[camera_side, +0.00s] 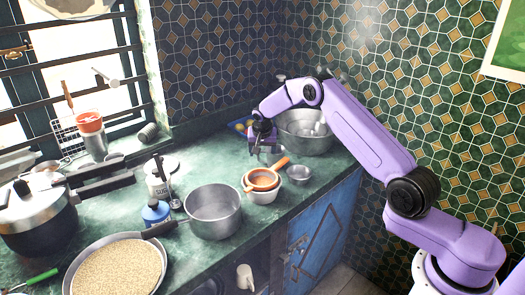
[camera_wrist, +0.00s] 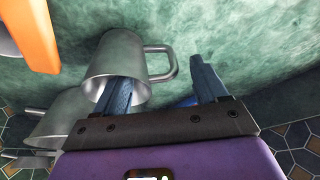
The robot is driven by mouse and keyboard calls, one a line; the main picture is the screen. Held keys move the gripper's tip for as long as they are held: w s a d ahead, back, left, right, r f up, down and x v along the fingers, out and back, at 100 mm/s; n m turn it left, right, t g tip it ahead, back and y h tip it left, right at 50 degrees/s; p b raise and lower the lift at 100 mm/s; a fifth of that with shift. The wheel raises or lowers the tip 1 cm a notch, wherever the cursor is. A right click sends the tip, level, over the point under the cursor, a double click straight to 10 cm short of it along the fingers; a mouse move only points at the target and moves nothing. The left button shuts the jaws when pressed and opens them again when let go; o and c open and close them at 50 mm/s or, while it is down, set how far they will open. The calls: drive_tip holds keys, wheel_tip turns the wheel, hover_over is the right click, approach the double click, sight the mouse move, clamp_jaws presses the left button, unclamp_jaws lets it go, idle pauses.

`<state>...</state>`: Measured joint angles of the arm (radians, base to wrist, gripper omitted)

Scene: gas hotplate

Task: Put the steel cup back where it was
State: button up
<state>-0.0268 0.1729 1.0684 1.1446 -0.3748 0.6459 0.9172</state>
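The steel cup (camera_wrist: 117,62) shows in the wrist view, with its handle (camera_wrist: 163,62) pointing right and its mouth facing the bottom of the picture. My gripper (camera_wrist: 163,85) is open, its two blue-grey fingers well apart. The left finger overlaps the cup's mouth, and the right finger is to the right of the handle. I cannot tell whether either finger touches the cup. In the side view, my gripper (camera_side: 262,148) is low over the back of the green counter, left of the large steel bowl. The cup is hard to make out there.
An orange handle (camera_wrist: 31,32) is close to the cup in the wrist view. Nested pots (camera_side: 262,181) and a small steel bowl (camera_side: 298,175) stand in front of my gripper. The large steel bowl (camera_side: 303,142) is behind, near the tiled wall. A saucepan (camera_side: 213,212) stands further forward.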

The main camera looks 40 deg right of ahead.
drive_tip(key=shift+r, duration=0.1)
drive_tip(key=v, duration=1.1)
drive_tip(key=s+a+r+n+y, duration=0.1)
drive_tip(key=s+a+r+n, duration=0.15)
drive_tip(key=a, duration=0.35)
drive_tip(key=s+a+r+n, duration=0.2)
drive_tip(key=s+a+n, duration=0.1)
drive_tip(key=s+a, duration=0.15)
drive_tip(key=s+a+r+n+y, duration=0.2)
drive_tip(key=s+a+n, duration=0.5)
drive_tip(key=s, duration=0.7)
drive_tip(key=s+d+f+n+g, duration=0.1)
drive_tip(key=s+n, duration=0.8)
drive_tip(key=s, duration=1.8)
drive_tip(key=shift+s+d+g, duration=0.4)
drive_tip(key=shift+d+g, duration=0.55)
drive_tip(key=shift+g, duration=0.05)
